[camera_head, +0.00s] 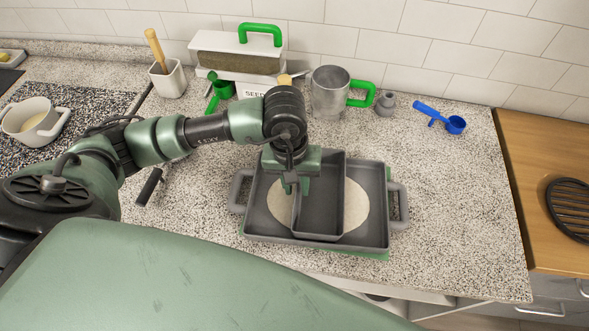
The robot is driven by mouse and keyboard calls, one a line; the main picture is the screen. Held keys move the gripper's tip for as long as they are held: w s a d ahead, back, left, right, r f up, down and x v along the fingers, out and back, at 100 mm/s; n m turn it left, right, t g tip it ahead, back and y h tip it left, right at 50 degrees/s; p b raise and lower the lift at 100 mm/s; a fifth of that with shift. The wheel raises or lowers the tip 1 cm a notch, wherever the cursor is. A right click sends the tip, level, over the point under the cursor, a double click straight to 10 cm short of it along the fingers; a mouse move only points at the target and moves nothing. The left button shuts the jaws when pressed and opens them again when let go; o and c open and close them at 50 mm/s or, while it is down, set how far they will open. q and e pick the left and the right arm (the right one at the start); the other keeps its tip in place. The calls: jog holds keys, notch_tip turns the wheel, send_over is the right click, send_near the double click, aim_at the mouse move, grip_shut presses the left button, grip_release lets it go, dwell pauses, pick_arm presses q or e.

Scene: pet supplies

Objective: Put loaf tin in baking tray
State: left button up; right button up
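The baking tray (376,178) is a wide grey tray with a handle at each side, lying on the speckled counter. A pale round patch (355,205) shows on its floor. The gripper body hides the tin's far left corner. My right gripper is not in view.
Along the wall stand a white pot with a wooden-handled tool (168,80), a lidded container (237,55), a metal cup with green handle (331,95) and a small grey object (386,103). A blue scoop (440,117) lies right. The counter right of the tray is clear.

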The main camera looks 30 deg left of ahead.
pick_arm(q)
notch_tip(320, 180, up, 11)
jog(key=a+b, duration=0.1)
jog(key=b, duration=0.2)
jog(key=shift+s+r, duration=0.15)
